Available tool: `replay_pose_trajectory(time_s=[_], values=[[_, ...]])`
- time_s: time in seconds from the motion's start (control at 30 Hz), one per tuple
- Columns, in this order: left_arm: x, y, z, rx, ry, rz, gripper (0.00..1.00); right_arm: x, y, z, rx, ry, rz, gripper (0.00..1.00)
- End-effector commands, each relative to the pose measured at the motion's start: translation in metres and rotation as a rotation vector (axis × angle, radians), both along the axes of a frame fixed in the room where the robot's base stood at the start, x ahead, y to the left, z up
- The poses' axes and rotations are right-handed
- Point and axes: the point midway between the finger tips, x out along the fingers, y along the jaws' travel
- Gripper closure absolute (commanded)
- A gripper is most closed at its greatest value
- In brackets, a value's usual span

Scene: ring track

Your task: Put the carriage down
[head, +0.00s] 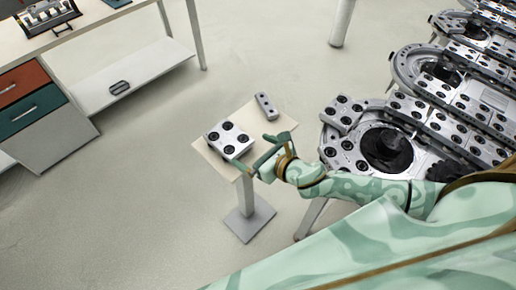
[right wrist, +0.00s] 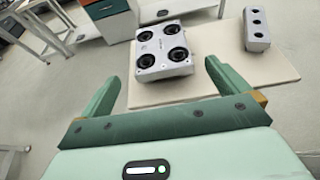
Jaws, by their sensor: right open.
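The carriage, a light grey block with black round wells on top, is most likely the square block (head: 229,138) on the small pedestal table (head: 205,147). It lies flat on the board and also shows in the right wrist view (right wrist: 163,52). My right gripper (head: 258,152) is open at the near right side of this block. In the right wrist view its two green fingers (right wrist: 160,88) are spread wide, with the block just beyond them and nothing between them. My left gripper is not in view.
A narrow grey block with holes (head: 266,105) lies at the back of the pedestal table. The ring track (head: 372,150) with several similar blocks stands to the right. A workbench (head: 100,22) with a drawer cabinet (head: 40,125) is at upper left. Floor between is clear.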

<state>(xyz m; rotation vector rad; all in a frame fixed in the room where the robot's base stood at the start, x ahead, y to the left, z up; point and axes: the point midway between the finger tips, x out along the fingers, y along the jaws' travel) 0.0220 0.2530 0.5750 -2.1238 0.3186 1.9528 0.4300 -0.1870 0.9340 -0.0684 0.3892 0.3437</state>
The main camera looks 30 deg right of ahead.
Motion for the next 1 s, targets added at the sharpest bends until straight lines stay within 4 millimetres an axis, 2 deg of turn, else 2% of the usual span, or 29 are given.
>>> replay_pose_trajectory(time_s=[0.1, 0.3, 0.4, 0.47, 0.57, 0.63, 0.7, 0.77, 0.8, 0.87, 0.9, 0.97, 1.0], values=[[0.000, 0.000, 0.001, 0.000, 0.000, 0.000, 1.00, -0.007, -0.002, 0.004, 0.000, 0.000, 0.000, 0.00], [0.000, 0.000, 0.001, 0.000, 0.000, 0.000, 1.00, -0.008, -0.003, 0.004, 0.001, -0.001, 0.000, 0.00], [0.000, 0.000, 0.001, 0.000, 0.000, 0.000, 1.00, -0.008, 0.003, 0.005, 0.075, 0.022, -0.026, 0.00], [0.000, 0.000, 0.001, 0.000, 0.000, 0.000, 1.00, -0.008, 0.011, 0.008, 0.206, 0.061, -0.074, 0.00], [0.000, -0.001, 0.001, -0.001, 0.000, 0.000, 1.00, -0.007, 0.027, 0.016, 0.546, 0.168, -0.198, 0.00], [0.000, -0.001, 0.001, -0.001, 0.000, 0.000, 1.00, -0.006, 0.036, 0.019, 0.837, 0.264, -0.311, 0.00], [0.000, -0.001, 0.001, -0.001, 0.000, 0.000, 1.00, -0.006, 0.037, 0.011, 1.128, 0.372, -0.449, 0.00], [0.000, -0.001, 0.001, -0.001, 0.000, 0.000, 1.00, -0.010, 0.031, -0.013, 1.350, 0.472, -0.602, 0.00], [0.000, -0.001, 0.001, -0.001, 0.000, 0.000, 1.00, -0.017, 0.021, -0.044, 1.463, 0.536, -0.731, 0.00], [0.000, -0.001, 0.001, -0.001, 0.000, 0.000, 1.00, -0.031, 0.005, -0.089, 1.542, 0.600, -0.891, 0.00], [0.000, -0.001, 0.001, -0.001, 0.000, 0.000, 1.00, -0.045, -0.006, -0.119, 1.576, 0.634, -0.997, 0.00], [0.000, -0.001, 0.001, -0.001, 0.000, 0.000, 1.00, -0.072, -0.022, -0.165, 1.625, 0.679, -1.172, 0.00], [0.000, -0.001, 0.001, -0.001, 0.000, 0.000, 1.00, -0.096, -0.031, -0.196, 1.657, 0.706, -1.300, 0.00]])
